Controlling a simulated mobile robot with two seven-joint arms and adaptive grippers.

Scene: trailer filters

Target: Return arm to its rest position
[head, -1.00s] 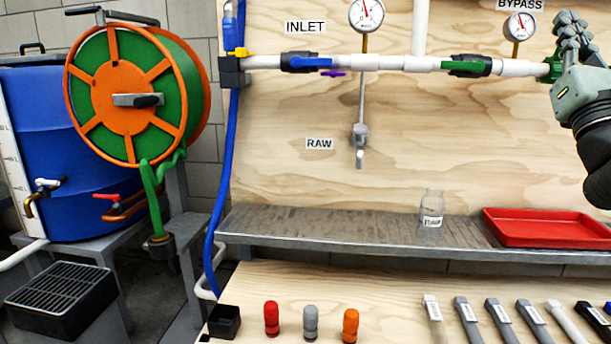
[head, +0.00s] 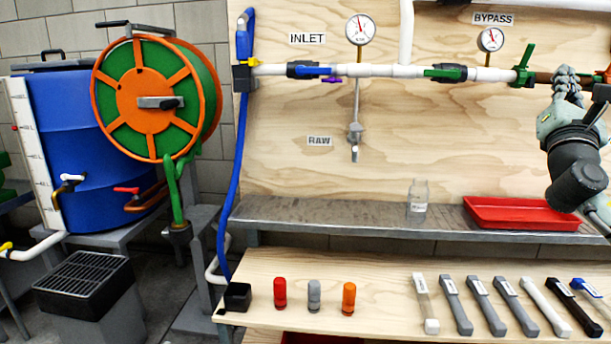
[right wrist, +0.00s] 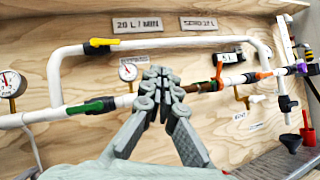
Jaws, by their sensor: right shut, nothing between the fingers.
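My right gripper (head: 566,84) is at the right side of the head view, raised in front of the pipe board (head: 440,130). In the right wrist view my right gripper (right wrist: 160,75) is shut and empty, its fingers pointing at the board. Its tips overlap the pipe in the picture, and I cannot tell whether they touch it. Part of my right arm (head: 575,165) hangs below the gripper in the head view. My left gripper is not in view.
A red tray (head: 520,222) and a glass jar (head: 418,197) stand on the metal shelf (head: 310,215). The hose reel (head: 150,100) and blue barrel (head: 85,150) stand at left. A green valve handle (head: 524,66) is beside the gripper.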

